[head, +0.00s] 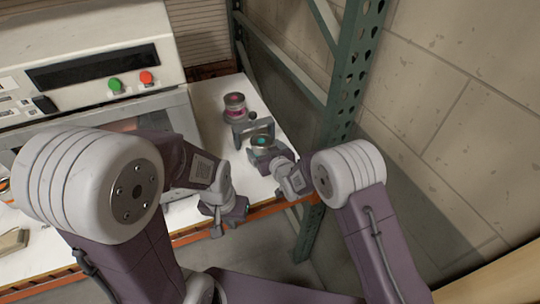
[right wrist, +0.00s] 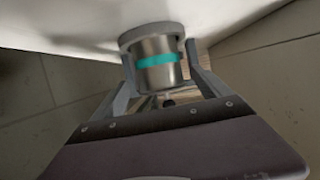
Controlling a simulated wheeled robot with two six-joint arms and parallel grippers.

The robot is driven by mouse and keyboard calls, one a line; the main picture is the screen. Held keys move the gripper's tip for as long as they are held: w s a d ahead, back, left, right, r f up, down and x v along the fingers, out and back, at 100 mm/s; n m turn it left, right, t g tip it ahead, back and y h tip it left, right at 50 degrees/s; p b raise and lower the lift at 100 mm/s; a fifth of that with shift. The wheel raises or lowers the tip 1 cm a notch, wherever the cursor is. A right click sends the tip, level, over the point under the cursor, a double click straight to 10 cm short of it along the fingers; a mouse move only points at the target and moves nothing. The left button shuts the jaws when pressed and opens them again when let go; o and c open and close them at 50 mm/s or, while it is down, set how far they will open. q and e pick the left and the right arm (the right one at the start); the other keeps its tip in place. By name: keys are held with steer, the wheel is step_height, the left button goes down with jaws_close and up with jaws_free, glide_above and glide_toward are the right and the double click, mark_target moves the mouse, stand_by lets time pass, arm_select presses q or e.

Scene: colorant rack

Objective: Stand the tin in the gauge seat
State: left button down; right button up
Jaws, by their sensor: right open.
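The metal tin with a teal band (right wrist: 158,62) shows in the right wrist view with one end inside a grey ring (right wrist: 132,38) at the white table surface. I take this ring for the gauge seat; how fully the tin sits in it is unclear. In the head view the tin (head: 262,141) is by the table's right side, partly hidden by my right gripper (head: 268,157). My right gripper (right wrist: 165,92) is open, its fingers on either side of the tin. My left gripper (head: 228,214) is over the table's front edge, its fingertips unclear.
A grey bracket (head: 245,126) stands just behind the tin. A pink-banded tin (head: 235,103) stands behind that. A machine with green and red buttons (head: 85,65) fills the left. A green rack post (head: 352,75) stands close on the right.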

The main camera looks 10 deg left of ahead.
steer(key=v, duration=0.6)
steer(key=shift+b, duration=0.3)
